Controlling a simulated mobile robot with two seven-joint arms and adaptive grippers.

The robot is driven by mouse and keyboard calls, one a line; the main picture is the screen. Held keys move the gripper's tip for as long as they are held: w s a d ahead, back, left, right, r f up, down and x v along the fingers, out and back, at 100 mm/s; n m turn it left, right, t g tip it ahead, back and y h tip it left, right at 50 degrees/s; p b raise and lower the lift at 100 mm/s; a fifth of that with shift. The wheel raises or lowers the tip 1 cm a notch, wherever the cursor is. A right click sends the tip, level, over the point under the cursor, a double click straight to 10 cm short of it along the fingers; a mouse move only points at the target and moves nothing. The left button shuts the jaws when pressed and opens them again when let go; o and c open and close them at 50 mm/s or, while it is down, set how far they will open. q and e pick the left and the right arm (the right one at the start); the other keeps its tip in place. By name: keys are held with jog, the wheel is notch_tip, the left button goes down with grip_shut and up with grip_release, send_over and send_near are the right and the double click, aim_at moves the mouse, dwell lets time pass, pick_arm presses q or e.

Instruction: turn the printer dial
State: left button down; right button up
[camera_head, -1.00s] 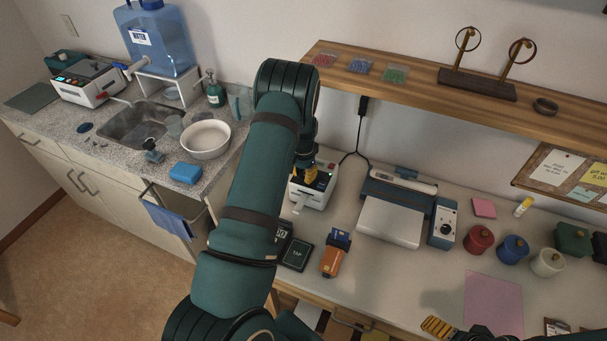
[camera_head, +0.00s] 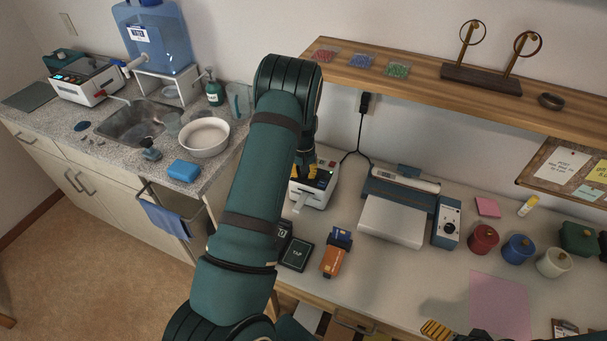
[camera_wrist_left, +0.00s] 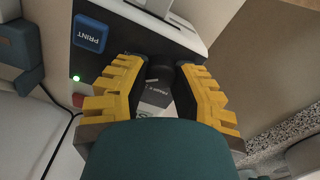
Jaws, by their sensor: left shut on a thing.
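The printer (camera_head: 315,188) is a small white unit with a dark top panel, on the counter beneath my left arm. My left gripper (camera_head: 304,172) reaches down onto its top, and my arm hides part of it. In the left wrist view, the yellow fingers of my left gripper (camera_wrist_left: 160,75) are shut on a dark round dial (camera_wrist_left: 160,66) on the black panel. The dial's marks are hidden. A blue PRINT button (camera_wrist_left: 90,33) sits to the left. My right gripper (camera_head: 437,328) shows only as yellow finger pads at the bottom edge.
An orange card reader (camera_head: 334,262) and a dark TAP pad (camera_head: 296,255) lie in front of the printer. A blue-and-white laminator-like machine (camera_head: 393,218) stands to its right. A wooden shelf (camera_head: 430,82) overhangs the counter behind. A green light (camera_wrist_left: 76,78) glows on the panel.

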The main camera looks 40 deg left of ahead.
pick_arm(q)
jog(key=n, duration=0.4)
jog(key=shift+s+f+n+b, duration=0.1)
jog(key=shift+n+b, duration=0.2)
dwell(0.3)
jog(key=c, duration=0.7)
grip_release()
jog(key=shift+c, duration=0.2)
jog(key=shift+r, duration=0.45)
notch_tip(320, 180, up, 11)
